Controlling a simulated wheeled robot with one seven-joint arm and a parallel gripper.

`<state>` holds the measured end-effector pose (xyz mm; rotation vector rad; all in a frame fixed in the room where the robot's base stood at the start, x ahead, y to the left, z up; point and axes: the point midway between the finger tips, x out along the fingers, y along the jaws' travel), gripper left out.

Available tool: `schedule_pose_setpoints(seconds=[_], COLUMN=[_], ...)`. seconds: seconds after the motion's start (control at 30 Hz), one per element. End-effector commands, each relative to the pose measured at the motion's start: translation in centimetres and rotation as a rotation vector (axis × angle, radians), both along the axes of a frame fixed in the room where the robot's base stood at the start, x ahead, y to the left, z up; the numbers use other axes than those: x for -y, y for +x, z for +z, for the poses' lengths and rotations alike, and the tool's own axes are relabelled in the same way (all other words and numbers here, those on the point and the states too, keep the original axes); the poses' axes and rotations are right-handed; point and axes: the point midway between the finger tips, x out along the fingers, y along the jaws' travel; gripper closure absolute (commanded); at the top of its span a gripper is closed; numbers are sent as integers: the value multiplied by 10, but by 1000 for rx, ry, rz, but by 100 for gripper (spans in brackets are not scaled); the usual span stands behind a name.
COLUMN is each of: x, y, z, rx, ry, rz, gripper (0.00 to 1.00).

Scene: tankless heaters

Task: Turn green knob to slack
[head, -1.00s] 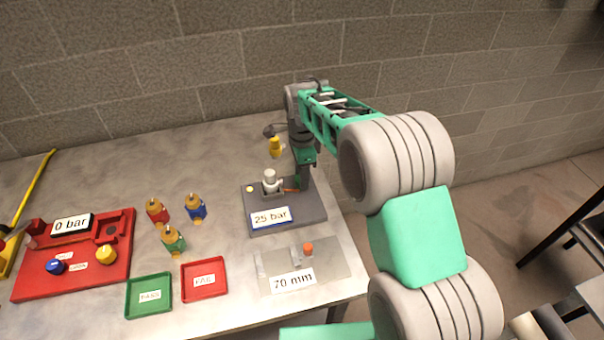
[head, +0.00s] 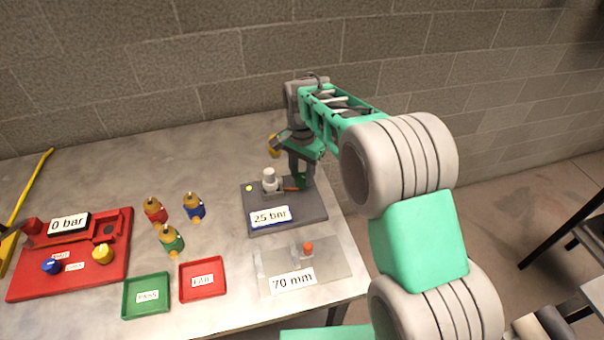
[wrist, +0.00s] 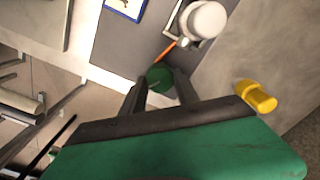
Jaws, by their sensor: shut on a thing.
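The green knob (wrist: 158,76) shows in the wrist view between the fingertips of my gripper (wrist: 160,85), which is shut on it. In the head view the green knob (head: 300,180) shows as a small green patch at the right rear of the dark grey base plate (head: 290,213). My gripper (head: 300,172) reaches down to it there. A white cylindrical fitting (head: 269,178) stands on the plate to the left of the knob, with an orange-red lever (head: 291,189) between them. A "25 bar" sign (head: 270,217) is at the plate's front. Any slack marking is not readable.
A yellow part (head: 273,146) is behind the plate, near my wrist. A "70 mm" plate (head: 305,272) lies in front. Red and green trays (head: 203,298), several brass-topped fittings (head: 172,241) and a red "0 bar" fixture (head: 110,277) are to the left.

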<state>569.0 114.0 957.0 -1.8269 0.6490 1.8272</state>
Motion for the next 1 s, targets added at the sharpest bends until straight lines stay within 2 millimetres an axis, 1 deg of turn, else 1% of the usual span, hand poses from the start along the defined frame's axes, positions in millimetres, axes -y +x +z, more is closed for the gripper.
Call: schedule_pose_setpoints(seconds=[1.0], x=[0], y=[1], z=[1], rx=[2], ry=[0], rz=[965], gripper=[100])
